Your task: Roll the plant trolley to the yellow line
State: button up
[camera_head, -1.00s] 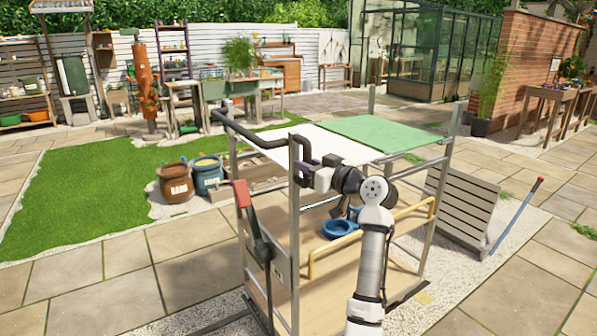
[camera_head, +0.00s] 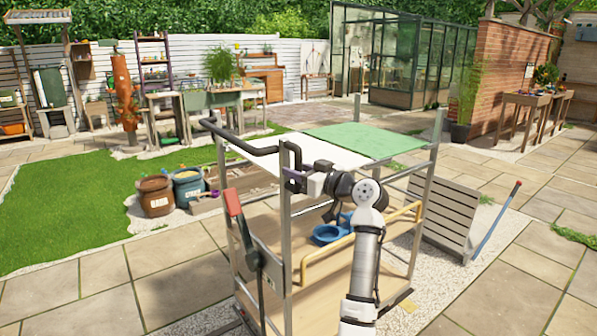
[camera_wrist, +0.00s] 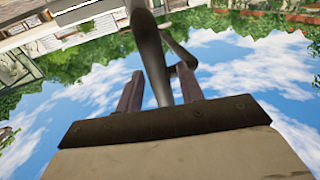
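The plant trolley (camera_head: 284,240) is a tall metal frame with a white and a green top panel, wooden lower boards and a dark push handle (camera_head: 231,137). It stands upright in front of me. My gripper (camera_head: 292,181) is at the right end of this handle and appears shut on it. In the wrist view, a dark bar (camera_wrist: 152,55) runs between the two fingers (camera_wrist: 159,90); the contact itself is hard to see. A red-tipped lever (camera_head: 233,203) is on the trolley's near left side.
A blue dish (camera_head: 328,234) shows inside the trolley frame. Brown (camera_head: 156,196) and blue (camera_head: 187,188) pots stand left of it. A slatted panel (camera_head: 450,216) and a blue pole (camera_head: 495,223) are on the right. Paving is open at left and right.

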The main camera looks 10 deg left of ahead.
jog(key=b+v, duration=0.2)
jog(key=v, duration=1.2)
jog(key=shift+a, duration=0.2)
